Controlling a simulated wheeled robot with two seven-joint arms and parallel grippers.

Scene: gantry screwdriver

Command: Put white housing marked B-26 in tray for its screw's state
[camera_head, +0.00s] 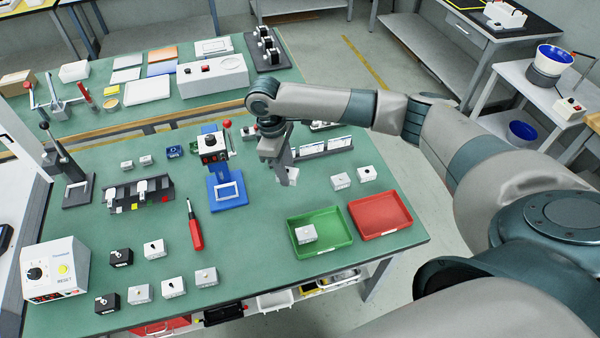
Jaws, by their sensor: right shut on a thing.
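My right gripper (284,172) reaches in from the right over the middle of the green table. It points down and is shut on a small white housing (293,177), which the fingers partly hide. I cannot read its marking or see its screw. The green tray (335,241) lies at the table's front right, with one white housing (306,234) in its left part. The red tray (381,216) is right beside it and looks empty. Two more white housings, one (341,181) and another (367,174), stand right of the gripper. My left gripper is out of view.
A blue-based gantry screwdriver (226,192) with a red-knobbed lever stands left of the gripper. A red-handled screwdriver (195,228), several white and black housings (141,294) and a control box (56,271) lie front left. Table is clear between the gantry and the green tray.

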